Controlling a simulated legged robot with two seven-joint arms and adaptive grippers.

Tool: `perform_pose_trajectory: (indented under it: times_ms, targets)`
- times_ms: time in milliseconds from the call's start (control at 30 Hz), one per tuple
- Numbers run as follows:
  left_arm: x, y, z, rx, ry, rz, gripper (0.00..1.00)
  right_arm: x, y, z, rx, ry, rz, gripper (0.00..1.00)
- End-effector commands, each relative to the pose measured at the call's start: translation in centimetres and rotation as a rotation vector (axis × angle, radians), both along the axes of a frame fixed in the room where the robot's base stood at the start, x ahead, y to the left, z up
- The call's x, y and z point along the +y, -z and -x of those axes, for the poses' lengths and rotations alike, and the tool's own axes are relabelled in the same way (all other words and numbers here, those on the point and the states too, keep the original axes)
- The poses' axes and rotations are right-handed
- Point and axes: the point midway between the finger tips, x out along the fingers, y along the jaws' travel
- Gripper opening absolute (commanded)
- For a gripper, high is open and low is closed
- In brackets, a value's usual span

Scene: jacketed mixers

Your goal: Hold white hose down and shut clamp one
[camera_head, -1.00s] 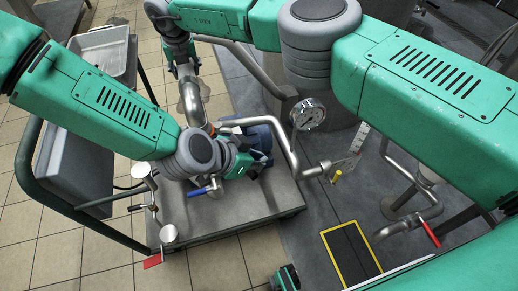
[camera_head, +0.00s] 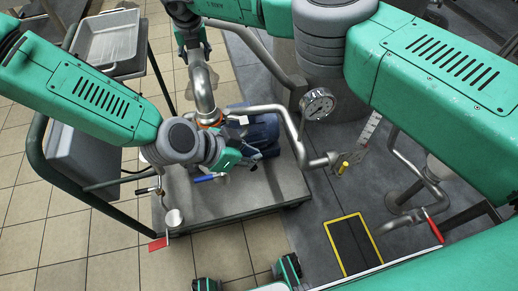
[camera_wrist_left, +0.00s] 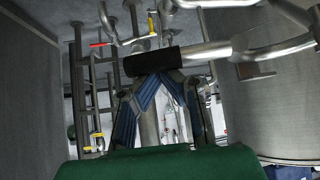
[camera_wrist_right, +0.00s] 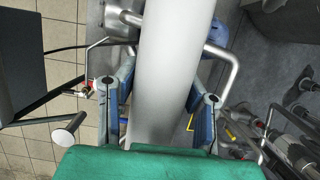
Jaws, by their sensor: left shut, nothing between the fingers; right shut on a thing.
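The white hose (camera_wrist_right: 172,70) fills the middle of the right wrist view as a thick pale tube running between the blue-padded fingers. My right gripper (camera_wrist_right: 158,115) is shut on it. In the head view this gripper (camera_head: 196,55) is small, at the top left of the pipework. My left gripper (camera_head: 243,158) is low over the cart, beside the blue motor, partly hidden by its wrist. In the left wrist view its fingers (camera_wrist_left: 161,78) meet, shut and empty, just below a black sleeve (camera_wrist_left: 153,62) on a steel pipe. I cannot tell which part is clamp one.
A blue motor (camera_head: 262,133) sits on a grey cart (camera_head: 265,192). A pressure gauge (camera_head: 318,103) and bent steel pipe rise beside it. A rack with a metal tray (camera_head: 107,42) stands at left. A red-handled valve (camera_head: 433,228) is at right.

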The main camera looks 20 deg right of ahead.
Motion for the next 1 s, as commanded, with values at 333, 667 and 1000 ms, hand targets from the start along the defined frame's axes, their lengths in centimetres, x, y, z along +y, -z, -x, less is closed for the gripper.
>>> perform_pose_trajectory:
  times_ms: [333, 667, 1000]
  targets:
    - [4.8, 0.1, 0.1, 0.003, 0.298, 0.005, 0.0, 0.1, 0.0, 0.0, -0.002, -0.001, -0.001, 0.1]
    - [9.4, 0.2, -1.2, -0.002, 0.605, -0.003, 0.0, 0.1, 0.0, 0.0, -0.002, -0.002, -0.002, 0.1]
    - [13.5, 0.1, -3.8, -0.002, 0.633, -0.003, 0.0, 0.2, 0.0, 0.0, -0.002, -0.003, -0.002, 0.1]
